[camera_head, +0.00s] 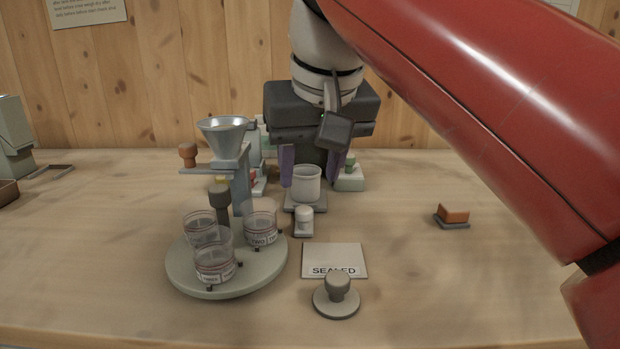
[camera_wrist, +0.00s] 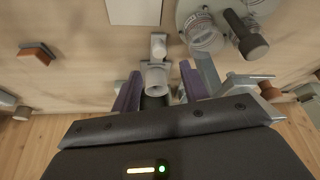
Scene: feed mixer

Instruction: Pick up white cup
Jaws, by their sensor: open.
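The white cup (camera_head: 306,184) stands upright on a small grey stand (camera_head: 318,205) near the middle of the table. It also shows in the wrist view (camera_wrist: 157,79), between my two purple fingers. My gripper (camera_head: 311,176) is open and points down at the cup from behind. One finger is on each side of the cup, with a visible gap in the wrist view (camera_wrist: 159,74). I cannot tell exactly how the fingertips compare with the cup in depth. Nothing is held.
A round turntable (camera_head: 187,277) with several clear jars and a funnel stand (camera_head: 240,185) are left of the cup. A small white-capped block (camera_head: 303,222), a SEALED card (camera_head: 334,260) and a grey knob (camera_head: 337,295) lie in front. An orange block (camera_head: 453,214) sits right; table around it is clear.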

